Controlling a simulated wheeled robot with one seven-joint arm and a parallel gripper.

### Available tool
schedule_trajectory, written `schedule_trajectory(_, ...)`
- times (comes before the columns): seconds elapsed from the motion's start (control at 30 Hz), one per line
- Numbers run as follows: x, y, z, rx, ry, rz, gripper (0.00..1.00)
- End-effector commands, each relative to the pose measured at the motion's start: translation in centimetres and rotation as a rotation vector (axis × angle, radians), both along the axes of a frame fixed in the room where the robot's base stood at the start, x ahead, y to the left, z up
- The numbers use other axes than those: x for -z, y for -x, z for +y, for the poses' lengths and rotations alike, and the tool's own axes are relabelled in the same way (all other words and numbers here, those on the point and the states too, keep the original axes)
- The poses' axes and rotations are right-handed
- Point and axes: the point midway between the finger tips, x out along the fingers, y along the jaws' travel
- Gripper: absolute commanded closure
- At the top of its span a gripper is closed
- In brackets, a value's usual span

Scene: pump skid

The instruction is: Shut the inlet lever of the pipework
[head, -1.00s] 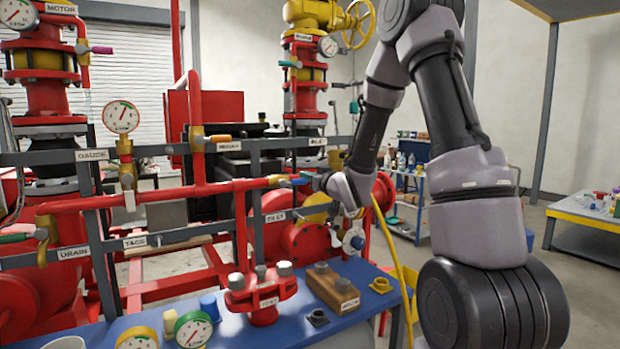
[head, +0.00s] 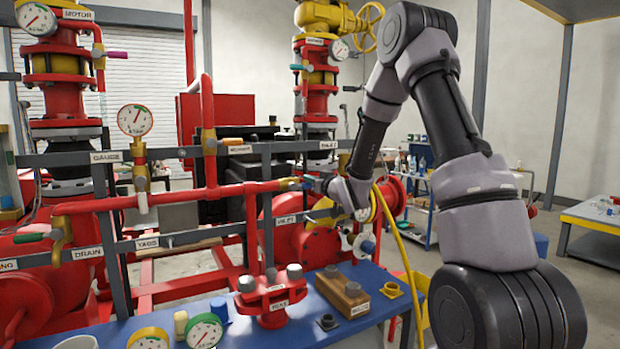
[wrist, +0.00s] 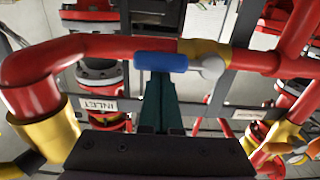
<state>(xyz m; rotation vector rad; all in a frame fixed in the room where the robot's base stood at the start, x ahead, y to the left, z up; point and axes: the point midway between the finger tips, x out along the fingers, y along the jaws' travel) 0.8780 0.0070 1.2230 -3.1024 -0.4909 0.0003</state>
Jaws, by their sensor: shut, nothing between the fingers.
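The inlet lever has a blue handle (wrist: 160,62), which lies lengthwise along the red pipe in the wrist view. A grey round end joins it to the brass valve body (wrist: 205,50). The white INLET label (wrist: 97,105) is below and left of it. My gripper (wrist: 156,82) is shut, its dark green fingers together and empty. The fingertips are at the handle's lower edge; whether they touch it I cannot tell. In the head view my gripper (head: 312,186) is at the right end of the red horizontal pipe, beside the brass valve (head: 288,184), and hides much of the lever.
A blue bench (head: 375,318) below carries a red flanged part (head: 272,303), a wooden block (head: 341,290) and gauges. A yellow hose (head: 397,240) hangs right of my gripper. Floor at the right is partly clear.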

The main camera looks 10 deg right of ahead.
Motion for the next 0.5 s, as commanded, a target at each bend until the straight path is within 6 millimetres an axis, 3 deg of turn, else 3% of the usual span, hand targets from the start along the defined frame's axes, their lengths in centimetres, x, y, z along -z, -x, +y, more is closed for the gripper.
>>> schedule_trajectory(0.5,3.7,-0.1,-0.3,0.0,0.0,0.001,1.0)
